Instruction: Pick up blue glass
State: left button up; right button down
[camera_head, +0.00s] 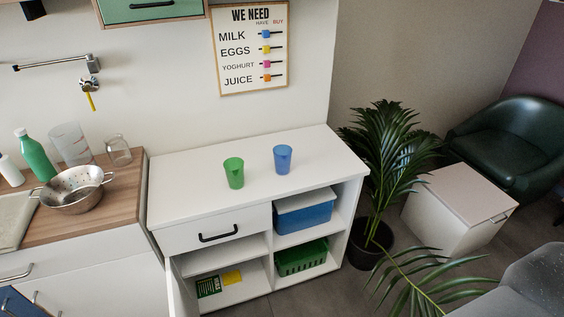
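The blue glass (282,160) stands upright on the white cabinet top (190,193), right of its middle. A green glass (234,173) stands upright to its left and slightly nearer, with a gap between them. Neither of my grippers shows in the head view, and nothing touches the blue glass.
The cabinet below has a drawer with a black handle (218,234), a blue box (303,216) and a green basket (302,258). A wooden counter at left holds a metal colander (75,190) and green bottle (36,157). A potted plant (393,160) stands at right.

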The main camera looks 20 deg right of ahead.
aim_at(283, 153)
jog(key=i+l, duration=0.1)
jog(key=l, duration=0.25)
jog(key=i+l, duration=0.15)
jog(key=l, duration=0.25)
jog(key=i+l, duration=0.1)
jog(key=l, duration=0.25)
jog(key=i+l, duration=0.15)
jog(key=l, duration=0.25)
jog(key=i+l, duration=0.1)
jog(key=l, duration=0.25)
jog(key=i+l, duration=0.15)
jog(key=l, duration=0.25)
jog(key=u, duration=0.05)
